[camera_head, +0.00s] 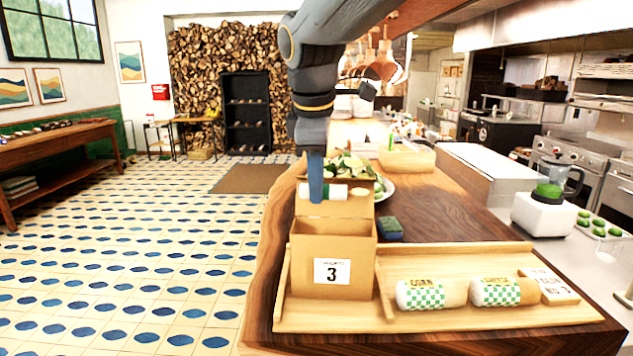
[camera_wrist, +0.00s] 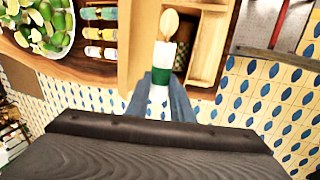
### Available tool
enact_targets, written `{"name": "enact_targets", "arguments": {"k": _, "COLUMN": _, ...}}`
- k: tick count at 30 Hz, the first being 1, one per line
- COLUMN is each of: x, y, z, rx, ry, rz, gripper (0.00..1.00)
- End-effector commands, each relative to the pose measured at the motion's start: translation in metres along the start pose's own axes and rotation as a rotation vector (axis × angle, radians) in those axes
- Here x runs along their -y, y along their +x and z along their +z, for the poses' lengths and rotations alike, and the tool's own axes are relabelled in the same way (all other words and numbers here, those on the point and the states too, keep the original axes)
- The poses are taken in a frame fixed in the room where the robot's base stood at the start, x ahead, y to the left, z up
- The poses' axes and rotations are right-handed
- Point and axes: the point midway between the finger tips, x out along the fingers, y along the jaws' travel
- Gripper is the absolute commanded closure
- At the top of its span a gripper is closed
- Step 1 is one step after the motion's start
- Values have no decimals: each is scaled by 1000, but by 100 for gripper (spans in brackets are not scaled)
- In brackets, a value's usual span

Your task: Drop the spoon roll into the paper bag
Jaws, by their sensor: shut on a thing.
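The brown paper bag (camera_head: 305,275) stands open on the wooden tray in the head view, with a white label reading 3 on its front. My gripper (camera_head: 316,192) hangs above the bag's opening, shut on the spoon roll (camera_head: 336,190), a white roll with a green band. In the wrist view the roll (camera_wrist: 162,62) sits between my blue fingers (camera_wrist: 165,95), with a pale wooden spoon head (camera_wrist: 169,22) sticking out of its far end. The inside of the bag is mostly hidden in the head view.
The wooden tray (camera_head: 450,322) also holds a roll marked corn (camera_head: 420,294), another wrapped roll (camera_head: 495,292) and a white card (camera_head: 548,285). A plate of limes (camera_wrist: 38,25) shows in the wrist view. A blender (camera_head: 548,200) stands right.

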Motion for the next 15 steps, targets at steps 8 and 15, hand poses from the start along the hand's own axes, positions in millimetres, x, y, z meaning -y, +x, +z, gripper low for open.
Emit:
{"name": "enact_targets", "arguments": {"k": 8, "x": 0, "y": 0, "z": 0, "rx": 0, "ry": 0, "rz": 0, "gripper": 100}}
{"name": "enact_targets", "arguments": {"k": 15, "x": 0, "y": 0, "z": 0, "rx": 0, "ry": 0, "rz": 0, "gripper": 57}}
